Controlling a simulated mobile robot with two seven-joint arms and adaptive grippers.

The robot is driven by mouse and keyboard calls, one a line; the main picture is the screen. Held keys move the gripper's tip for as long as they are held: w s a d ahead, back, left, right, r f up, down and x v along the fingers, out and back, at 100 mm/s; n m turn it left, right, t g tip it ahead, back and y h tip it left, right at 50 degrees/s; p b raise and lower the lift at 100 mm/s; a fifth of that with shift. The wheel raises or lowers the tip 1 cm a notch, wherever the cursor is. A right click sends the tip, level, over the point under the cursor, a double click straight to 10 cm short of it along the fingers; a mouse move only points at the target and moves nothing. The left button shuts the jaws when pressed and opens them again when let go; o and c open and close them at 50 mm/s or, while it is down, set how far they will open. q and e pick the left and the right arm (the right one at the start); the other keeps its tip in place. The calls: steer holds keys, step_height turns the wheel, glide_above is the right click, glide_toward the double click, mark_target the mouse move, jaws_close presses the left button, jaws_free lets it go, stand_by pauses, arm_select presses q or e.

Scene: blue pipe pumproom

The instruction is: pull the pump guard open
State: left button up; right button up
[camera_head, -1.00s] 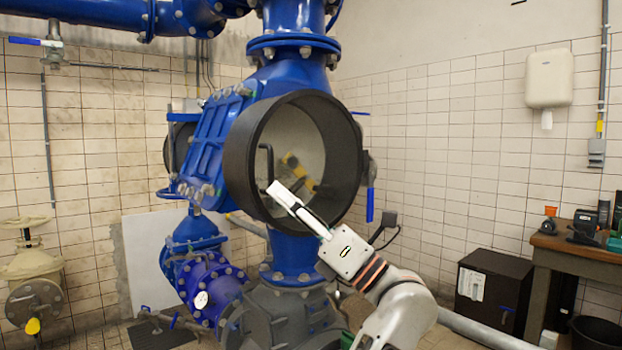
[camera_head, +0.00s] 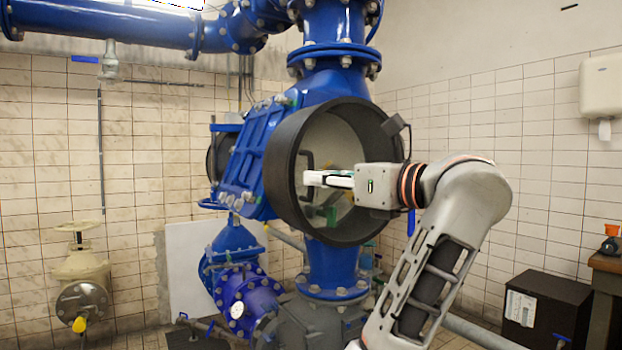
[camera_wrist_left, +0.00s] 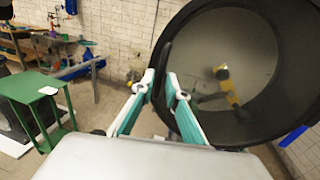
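The pump guard (camera_head: 280,172) is a thick black round housing on the front of the blue pump, with a pale disc inside and a dark bar handle (camera_head: 304,163). It also shows in the wrist view (camera_wrist_left: 185,105), where its dark rim fills the right side. My left gripper (camera_head: 308,178) reaches in from the right, in front of the guard, its white fingertips overlapping the handle. In the left wrist view my left gripper (camera_wrist_left: 161,80) has its fingers apart, with a dark bar between or just beyond the tips. Contact cannot be told. My right gripper is not in view.
Blue pipes (camera_head: 150,28) run overhead and below the guard. A cream valve (camera_head: 82,275) stands at the left. A black box (camera_head: 545,308) sits on the floor at the right. A green stand (camera_wrist_left: 38,90) shows in the wrist view.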

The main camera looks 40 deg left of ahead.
arm_select(q)
steer(key=shift+w+a, duration=0.15)
steer(key=shift+a, duration=0.65)
steer(key=shift+w+a, duration=0.15)
steer(key=shift+a, duration=0.6)
jaws_close()
steer(key=shift+d, duration=0.15)
